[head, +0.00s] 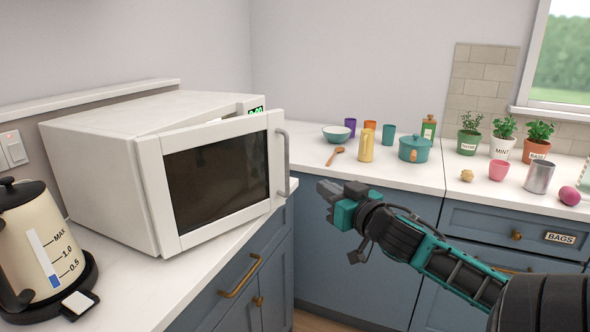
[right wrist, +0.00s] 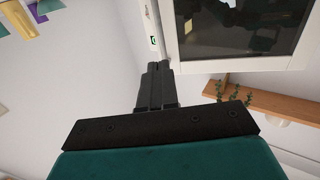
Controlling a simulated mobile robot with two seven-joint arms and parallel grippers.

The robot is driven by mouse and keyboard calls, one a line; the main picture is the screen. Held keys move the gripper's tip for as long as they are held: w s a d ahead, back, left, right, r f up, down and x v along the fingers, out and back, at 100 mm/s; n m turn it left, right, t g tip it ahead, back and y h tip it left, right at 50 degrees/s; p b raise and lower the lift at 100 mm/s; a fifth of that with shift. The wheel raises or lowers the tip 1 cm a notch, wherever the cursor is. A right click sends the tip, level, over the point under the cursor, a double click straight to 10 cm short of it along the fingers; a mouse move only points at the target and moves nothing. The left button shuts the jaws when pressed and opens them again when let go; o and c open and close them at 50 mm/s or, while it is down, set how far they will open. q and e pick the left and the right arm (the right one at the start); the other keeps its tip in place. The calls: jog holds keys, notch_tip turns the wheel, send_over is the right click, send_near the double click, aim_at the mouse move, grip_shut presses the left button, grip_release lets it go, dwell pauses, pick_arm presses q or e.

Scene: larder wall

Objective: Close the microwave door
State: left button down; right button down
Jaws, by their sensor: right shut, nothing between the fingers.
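The white microwave (head: 120,128) stands on the left counter. Its door (head: 152,185), with a dark window, is ajar, hinged at the left, its handle side standing out from the body. The grey bar handle (head: 284,160) is on the door's right edge. My right gripper (head: 322,188) is shut and empty, just right of the handle's lower end; a small gap seems to part them in the head view. In the right wrist view, the shut fingers (right wrist: 156,72) are beside the door's white frame (right wrist: 240,64); contact is unclear. My left gripper is not in view.
A kettle (head: 30,235) stands on the left counter in front of the microwave. The back counter holds a bowl (head: 336,135), a teal pot (head: 414,150), a yellow bottle (head: 366,148), potted herbs (head: 503,138) and several small items. Blue cabinets (head: 345,250) lie below.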

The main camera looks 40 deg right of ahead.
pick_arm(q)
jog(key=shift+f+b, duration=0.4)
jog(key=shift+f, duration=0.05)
pick_arm(e)
jog(key=x, duration=1.2)
jog(key=shift+w, duration=0.4)
jog(key=shift+d, duration=0.1)
